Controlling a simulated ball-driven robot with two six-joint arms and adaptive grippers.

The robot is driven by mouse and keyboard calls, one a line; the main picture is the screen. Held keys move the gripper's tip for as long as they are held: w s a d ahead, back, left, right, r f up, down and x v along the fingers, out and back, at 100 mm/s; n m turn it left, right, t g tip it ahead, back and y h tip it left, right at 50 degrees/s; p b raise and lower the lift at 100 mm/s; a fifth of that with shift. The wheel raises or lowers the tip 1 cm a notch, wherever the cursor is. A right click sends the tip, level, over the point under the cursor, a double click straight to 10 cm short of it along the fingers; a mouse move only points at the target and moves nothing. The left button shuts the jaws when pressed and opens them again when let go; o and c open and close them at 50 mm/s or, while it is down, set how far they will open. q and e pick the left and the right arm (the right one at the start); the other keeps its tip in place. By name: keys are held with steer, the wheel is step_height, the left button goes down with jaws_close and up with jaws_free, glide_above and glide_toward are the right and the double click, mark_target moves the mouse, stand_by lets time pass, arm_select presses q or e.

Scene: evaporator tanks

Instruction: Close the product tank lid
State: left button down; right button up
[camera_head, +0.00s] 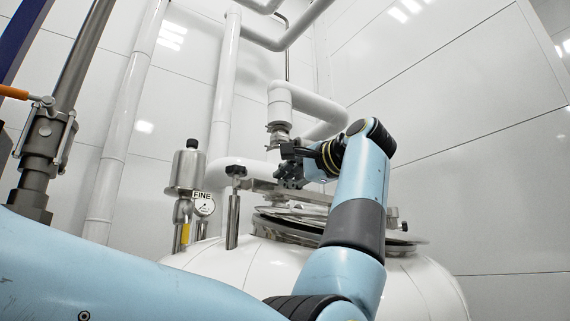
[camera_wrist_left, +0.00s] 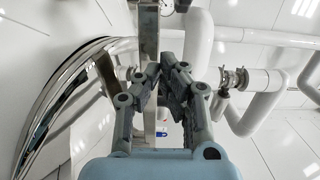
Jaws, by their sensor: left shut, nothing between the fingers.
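The white product tank (camera_head: 235,265) fills the lower middle of the head view. Its round steel lid (camera_head: 285,214) lies over the top opening, partly hidden behind my left arm; I cannot tell whether it is fully seated. A flat steel bar (camera_head: 300,192) crosses above the lid. In the wrist view, a curved shiny steel rim (camera_wrist_left: 58,95) is on the left and a steel bar (camera_wrist_left: 149,35) runs up behind the fingers. My left gripper (camera_head: 284,167) is shut and empty, just above the bar; it also shows in the wrist view (camera_wrist_left: 162,76). My right gripper is not in view.
A steel post with a black knob (camera_head: 233,210) stands left of the lid. A fitting with a gauge marked FINE (camera_head: 204,206) is beside it. A white pipe with a clamped joint (camera_head: 279,128) hangs close behind my gripper. Open space lies to the upper right.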

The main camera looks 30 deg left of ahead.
mark_target(269, 182)
arm_select(q)
steer(key=shift+w+a+r, duration=0.1)
steer(key=shift+w+a, duration=0.05)
steer(key=shift+a, duration=0.65)
steer(key=shift+w, duration=0.15)
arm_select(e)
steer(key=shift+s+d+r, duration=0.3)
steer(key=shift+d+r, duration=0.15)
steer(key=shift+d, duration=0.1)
arm_select(q)
steer(key=x, duration=0.4)
steer(key=shift+a, duration=0.4)
steer(key=shift+r, duration=0.1)
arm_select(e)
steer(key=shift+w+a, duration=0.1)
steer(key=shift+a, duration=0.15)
